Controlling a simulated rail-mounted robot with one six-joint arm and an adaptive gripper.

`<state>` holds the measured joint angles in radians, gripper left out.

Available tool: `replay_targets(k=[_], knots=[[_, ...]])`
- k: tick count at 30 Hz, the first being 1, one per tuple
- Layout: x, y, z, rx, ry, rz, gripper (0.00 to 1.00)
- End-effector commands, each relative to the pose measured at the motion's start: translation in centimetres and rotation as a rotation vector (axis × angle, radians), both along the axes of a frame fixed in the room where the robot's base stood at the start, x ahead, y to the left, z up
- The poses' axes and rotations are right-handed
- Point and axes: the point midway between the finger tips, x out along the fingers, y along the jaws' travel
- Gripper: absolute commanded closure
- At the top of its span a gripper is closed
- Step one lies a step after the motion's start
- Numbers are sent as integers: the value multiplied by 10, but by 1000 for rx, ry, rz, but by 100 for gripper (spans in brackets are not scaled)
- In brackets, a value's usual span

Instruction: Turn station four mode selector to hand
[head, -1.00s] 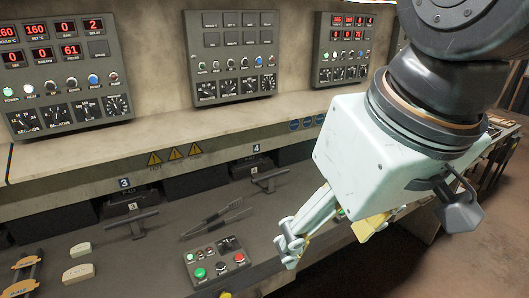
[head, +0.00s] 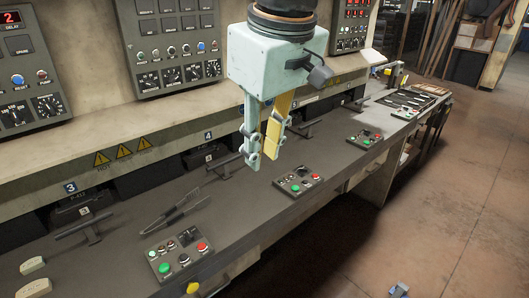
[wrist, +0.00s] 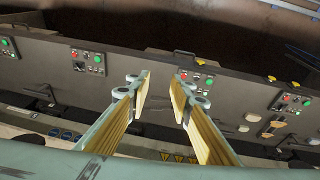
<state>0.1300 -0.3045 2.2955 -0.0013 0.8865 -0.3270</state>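Station four's control box (head: 297,181) appears to be the one on the bench in front of the blue 4 label (head: 208,136). It carries a green button, a red button and small dark controls. Its mode selector is too small for its setting to be read. My gripper (head: 263,156) hangs above the bench, left of and above that box in the head view, with nothing between its fingers. In the wrist view my gripper (wrist: 160,88) has its fingertips apart. A similar box (wrist: 88,62), probably station four's, shows left of the fingers there.
Another control box (head: 180,251) sits at the front left beside tongs (head: 176,212). A third box (head: 365,138) is farther right. A T-shaped handle (head: 226,164) stands behind and below my gripper. Wall panels (head: 170,45) line the back.

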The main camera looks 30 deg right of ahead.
Motion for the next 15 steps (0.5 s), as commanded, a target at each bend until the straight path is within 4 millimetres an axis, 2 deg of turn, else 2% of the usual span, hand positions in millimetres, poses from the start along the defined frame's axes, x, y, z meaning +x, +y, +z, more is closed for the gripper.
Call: replay_targets(k=[15], knots=[[84, -49, -2, -36, 57, 109, 80]])
